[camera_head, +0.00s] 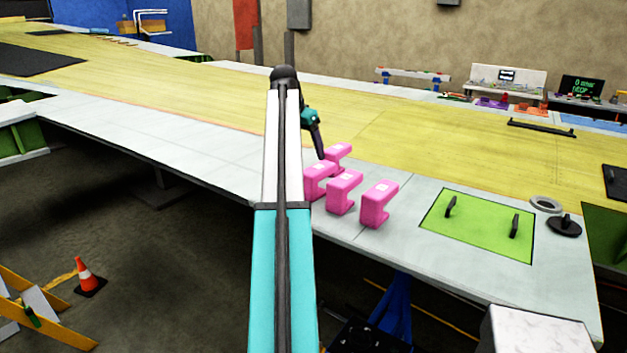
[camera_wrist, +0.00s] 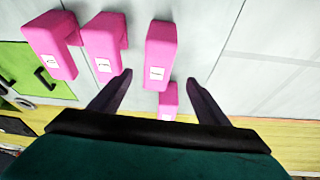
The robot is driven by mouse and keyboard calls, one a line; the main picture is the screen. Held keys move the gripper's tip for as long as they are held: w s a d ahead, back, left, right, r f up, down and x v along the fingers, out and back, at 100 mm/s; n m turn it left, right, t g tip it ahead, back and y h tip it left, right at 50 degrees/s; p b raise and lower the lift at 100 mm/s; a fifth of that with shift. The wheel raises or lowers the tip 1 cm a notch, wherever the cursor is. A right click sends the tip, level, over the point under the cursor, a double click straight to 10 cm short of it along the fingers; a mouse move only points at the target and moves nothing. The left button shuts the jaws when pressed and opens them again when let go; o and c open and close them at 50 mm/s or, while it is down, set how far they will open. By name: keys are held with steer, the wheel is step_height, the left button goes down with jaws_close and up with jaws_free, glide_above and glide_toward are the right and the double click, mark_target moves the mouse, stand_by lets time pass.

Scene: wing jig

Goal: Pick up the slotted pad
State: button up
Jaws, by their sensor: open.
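Several pink C-shaped blocks with a notch in one side and a small white label stand on the grey wing edge. I cannot tell for certain which thing is the slotted pad. In the head view the blocks run from a far one (camera_head: 341,151) to the nearest one (camera_head: 379,205). My gripper (camera_head: 320,156) is above the far end of this group, partly behind my arm. In the wrist view my gripper (camera_wrist: 160,79) is open and empty. One pink block (camera_wrist: 160,42) shows between and beyond its fingertips, and another (camera_wrist: 168,98) shows between the fingers.
Two more pink blocks (camera_wrist: 103,42) (camera_wrist: 50,45) stand to the left in the wrist view. A green panel (camera_head: 474,232) with two black handles, a grey ring (camera_head: 546,204) and a black knobbed disc (camera_head: 564,227) lie to the right. The yellow wing skin (camera_head: 430,140) beyond is mostly clear.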

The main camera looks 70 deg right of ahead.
mark_target(314, 168)
steer(key=shift+p+x, duration=0.4)
steer(key=shift+x, duration=1.65)
steer(key=shift+a+p+x, duration=0.15)
steer(key=shift+p+x, duration=0.4)
steer(key=shift+x, duration=0.25)
steer(key=shift+a+p+x, duration=0.2)
steer(key=shift+p+x, duration=0.3)
steer(key=shift+x, duration=1.35)
steer(key=shift+s, duration=0.1)
steer(key=shift+c, duration=0.3)
steer(key=c, duration=1.2)
